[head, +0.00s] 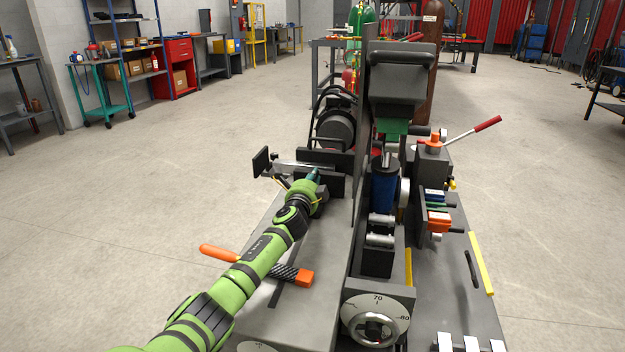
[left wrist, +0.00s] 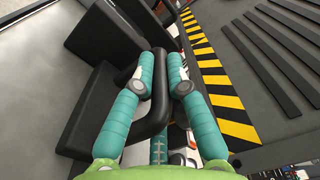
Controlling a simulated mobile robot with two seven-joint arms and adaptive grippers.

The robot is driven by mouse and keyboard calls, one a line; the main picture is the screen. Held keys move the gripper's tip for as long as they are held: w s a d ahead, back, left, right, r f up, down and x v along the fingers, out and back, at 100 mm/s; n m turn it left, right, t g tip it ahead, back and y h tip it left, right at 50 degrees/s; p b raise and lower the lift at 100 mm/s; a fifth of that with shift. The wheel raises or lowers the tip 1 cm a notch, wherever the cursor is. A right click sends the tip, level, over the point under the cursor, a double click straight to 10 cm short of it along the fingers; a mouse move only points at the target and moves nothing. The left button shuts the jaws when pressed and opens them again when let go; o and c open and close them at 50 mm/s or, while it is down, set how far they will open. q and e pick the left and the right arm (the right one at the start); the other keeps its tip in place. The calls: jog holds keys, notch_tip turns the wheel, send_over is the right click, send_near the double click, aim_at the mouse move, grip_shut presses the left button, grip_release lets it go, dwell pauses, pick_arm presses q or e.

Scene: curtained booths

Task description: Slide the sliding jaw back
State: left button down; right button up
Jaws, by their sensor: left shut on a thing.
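The vise sits on the grey machine bench ahead of me, with a dark jaw plate (head: 326,160) behind and another dark plate (head: 328,184) nearer, around my gripper. My left gripper (head: 314,176) is at the nearer plate. In the left wrist view its teal fingers are shut on a black bent handle (left wrist: 158,98), one finger on each side of the bar. The handle joins dark blocks (left wrist: 88,118) on the left of that view. In the head view my gripper hides the handle. My right gripper is in neither view.
An orange-handled tool (head: 222,253) lies on the bench beside my left arm. A tall machine column (head: 402,75) stands just right of the vise, with a red-handled lever (head: 475,133) beyond. Yellow-black striped edging (left wrist: 222,88) runs near my fingers. Open floor lies left.

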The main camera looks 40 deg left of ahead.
pick_arm(q)
jog(key=c, duration=1.3)
grip_release()
jog(key=shift+a, duration=0.1)
jog(key=shift+o, duration=0.3)
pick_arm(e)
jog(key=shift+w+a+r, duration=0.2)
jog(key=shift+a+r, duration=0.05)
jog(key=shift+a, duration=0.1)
pick_arm(q)
jog(key=shift+s, duration=0.1)
jog(key=shift+s+d, duration=0.2)
jog(key=v, duration=1.1)
jog(key=shift+s, duration=0.2)
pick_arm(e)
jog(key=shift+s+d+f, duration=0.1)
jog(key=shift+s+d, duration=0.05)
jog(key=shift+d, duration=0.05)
pick_arm(q)
jog(key=shift+r, duration=0.1)
